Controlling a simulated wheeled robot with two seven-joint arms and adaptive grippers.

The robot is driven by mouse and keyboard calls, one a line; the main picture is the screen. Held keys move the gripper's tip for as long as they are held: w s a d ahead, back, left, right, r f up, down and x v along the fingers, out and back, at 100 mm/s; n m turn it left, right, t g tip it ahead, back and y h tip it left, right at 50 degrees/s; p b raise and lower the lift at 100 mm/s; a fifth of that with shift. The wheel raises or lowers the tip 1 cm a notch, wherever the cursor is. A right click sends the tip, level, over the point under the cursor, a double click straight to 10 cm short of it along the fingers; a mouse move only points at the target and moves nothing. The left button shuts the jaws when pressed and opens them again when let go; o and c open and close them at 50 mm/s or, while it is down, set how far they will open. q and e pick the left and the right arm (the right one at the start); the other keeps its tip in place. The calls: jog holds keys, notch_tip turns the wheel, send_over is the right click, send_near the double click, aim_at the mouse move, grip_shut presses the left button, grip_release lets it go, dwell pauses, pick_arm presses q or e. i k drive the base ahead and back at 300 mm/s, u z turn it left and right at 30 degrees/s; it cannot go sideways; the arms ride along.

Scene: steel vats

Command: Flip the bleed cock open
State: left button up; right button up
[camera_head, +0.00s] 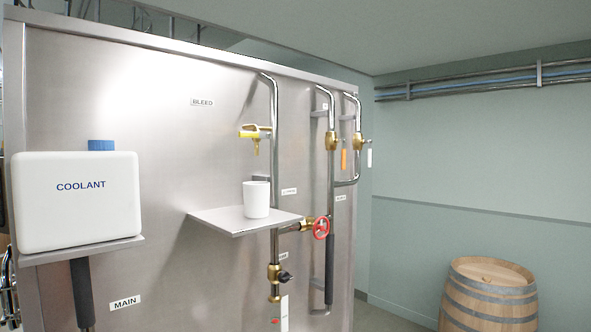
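The bleed cock (256,136) is a small brass and yellow fitting on the left side of a vertical steel pipe (275,100). It sits to the lower right of the "BLEED" label (203,102) on the steel panel. A short yellow part of it lies level and another part points down; I cannot tell surely which is lever and which is spout. A white cup (256,200) stands upright below it on a steel shelf (232,221). Neither of my grippers shows in the head view.
A white "COOLANT" container (78,201) with a blue cap stands on a left shelf (85,252). Right of the cock are more valves with orange (344,158) and white levers, a red handwheel (321,228) and a black-knobbed valve (285,277). A barrel (490,296) stands far right.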

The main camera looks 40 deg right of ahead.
aim_at(241, 134)
jog(key=z, duration=0.5)
jog(key=k, duration=1.2)
jog(key=u, duration=0.05)
jog(key=i, duration=0.55)
jog(key=u, duration=0.55)
jog(key=i, duration=0.65)
jog(key=z, duration=0.8)
jog(key=i, duration=0.55)
jog(key=z, duration=0.55)
